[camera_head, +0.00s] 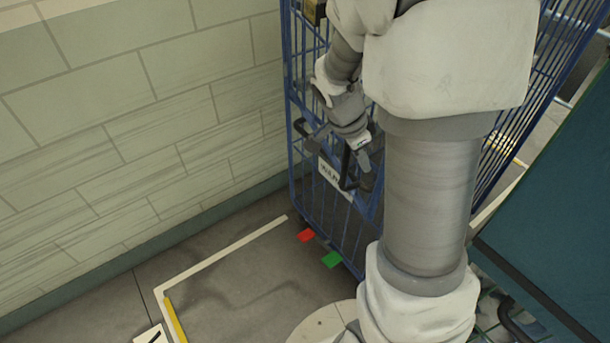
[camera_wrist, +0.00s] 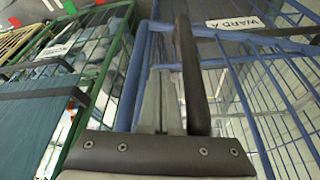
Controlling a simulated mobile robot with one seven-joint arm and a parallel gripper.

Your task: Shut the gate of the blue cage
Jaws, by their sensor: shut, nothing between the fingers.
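The blue cage (camera_head: 299,85) stands against the tiled wall at top centre of the head view, partly behind my arm. A barred blue side with a white "WARD" sign (camera_head: 334,177) faces the open floor. The sign reads "WARD A" in the wrist view (camera_wrist: 236,22). My gripper (camera_head: 362,148) is in front of this side, near a dark handle (camera_head: 346,168). In the wrist view my gripper (camera_wrist: 162,95) is shut and empty, with a black bar (camera_wrist: 191,75) close along its right side. Whether they touch is unclear. I cannot tell how far the gate stands open.
A green-framed cage (camera_wrist: 112,65) with teal sides stands left in the wrist view. A teal panel (camera_head: 555,210) fills the right of the head view.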

